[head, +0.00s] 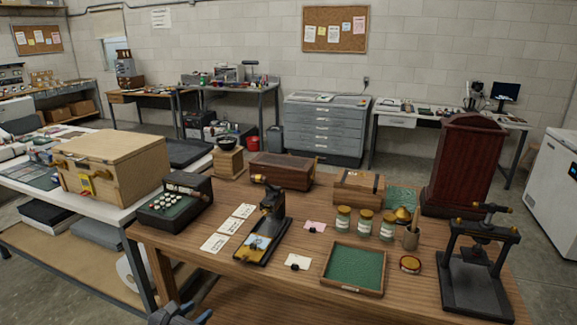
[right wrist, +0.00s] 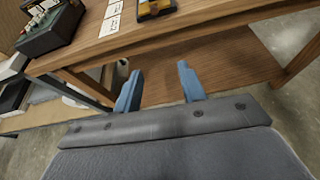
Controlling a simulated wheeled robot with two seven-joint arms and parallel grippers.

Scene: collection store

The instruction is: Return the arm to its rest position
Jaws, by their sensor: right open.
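My right gripper (head: 182,314) shows at the bottom edge of the head view, in front of the near left corner of the wooden table (head: 200,262). In the right wrist view its two blue fingers (right wrist: 159,70) are spread apart with nothing between them. Beyond them are the edge of the wooden table (right wrist: 190,38) and the lower shelf (right wrist: 220,70). The gripper is apart from the things on the table. Most of my right arm is out of the head view. My left gripper is not in view.
The table holds a black press (head: 478,265), a green-lined tray (head: 353,270), several jars and a small black stand (head: 268,225). A typewriter-like machine (head: 176,203) and a wooden case (head: 113,165) stand at left. Open floor shows right of the table in the right wrist view.

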